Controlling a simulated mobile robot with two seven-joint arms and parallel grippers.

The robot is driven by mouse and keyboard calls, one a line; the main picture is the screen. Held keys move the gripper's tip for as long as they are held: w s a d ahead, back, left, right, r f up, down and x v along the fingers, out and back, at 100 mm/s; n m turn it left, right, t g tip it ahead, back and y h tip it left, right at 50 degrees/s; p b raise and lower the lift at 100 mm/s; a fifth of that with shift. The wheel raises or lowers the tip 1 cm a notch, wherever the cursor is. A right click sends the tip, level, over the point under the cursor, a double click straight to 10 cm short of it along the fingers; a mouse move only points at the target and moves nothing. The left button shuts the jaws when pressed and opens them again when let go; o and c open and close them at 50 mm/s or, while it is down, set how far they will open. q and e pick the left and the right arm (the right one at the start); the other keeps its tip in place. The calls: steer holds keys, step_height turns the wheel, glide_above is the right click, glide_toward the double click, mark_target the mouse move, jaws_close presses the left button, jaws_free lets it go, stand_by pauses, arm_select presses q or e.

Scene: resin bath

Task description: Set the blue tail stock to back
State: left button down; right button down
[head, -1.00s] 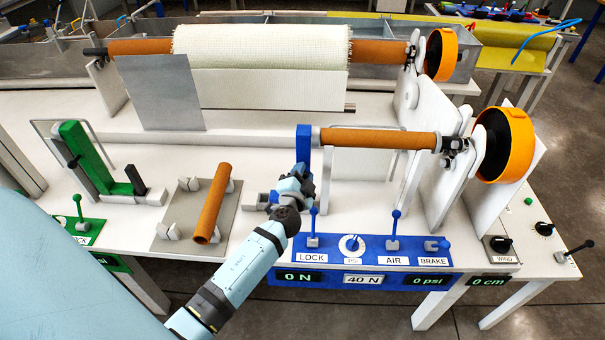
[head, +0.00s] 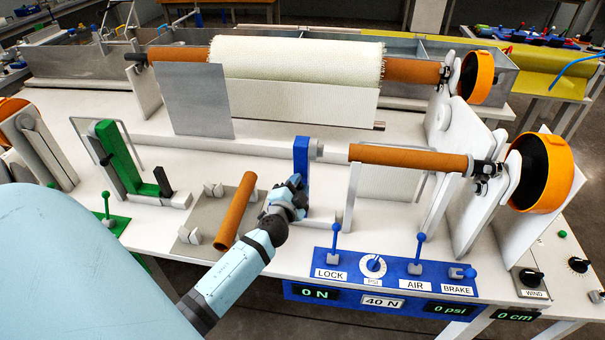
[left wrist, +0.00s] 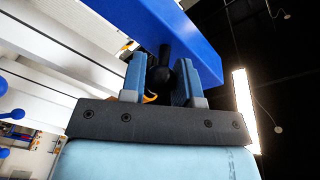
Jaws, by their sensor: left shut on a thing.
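The blue tail stock (head: 302,165) stands upright on the white bench, left of the brown core (head: 410,158). A clear gap lies between its grey tip (head: 317,148) and the core's left end. In the left wrist view the tail stock (left wrist: 150,35) is a blue bar with a black knob (left wrist: 163,72) below it. My left gripper (head: 292,192) is at the tail stock's near side. In the left wrist view its two fingers (left wrist: 162,80) are shut around the knob. My right gripper is not in view.
The blue panel (head: 395,266) with LOCK, AIR and BRAKE levers is at the bench's front edge. A loose brown tube (head: 236,210) lies on a grey plate left of my arm. A green tail stock (head: 118,155) stands farther left. Orange wheels are at the right.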

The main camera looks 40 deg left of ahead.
arm_select(q)
steer(key=c, duration=1)
jaws_free()
steer(key=shift+s+a, duration=0.1)
steer(key=shift+a, duration=0.15)
steer(key=shift+c, duration=0.2)
steer(key=shift+o, duration=0.9)
steer(key=shift+s, duration=0.1)
steer(key=shift+s+d+f, duration=0.1)
steer(key=shift+s+d, duration=0.1)
steer(key=b+v, duration=0.3)
steer(key=v, duration=1)
steer(key=shift+s, duration=0.2)
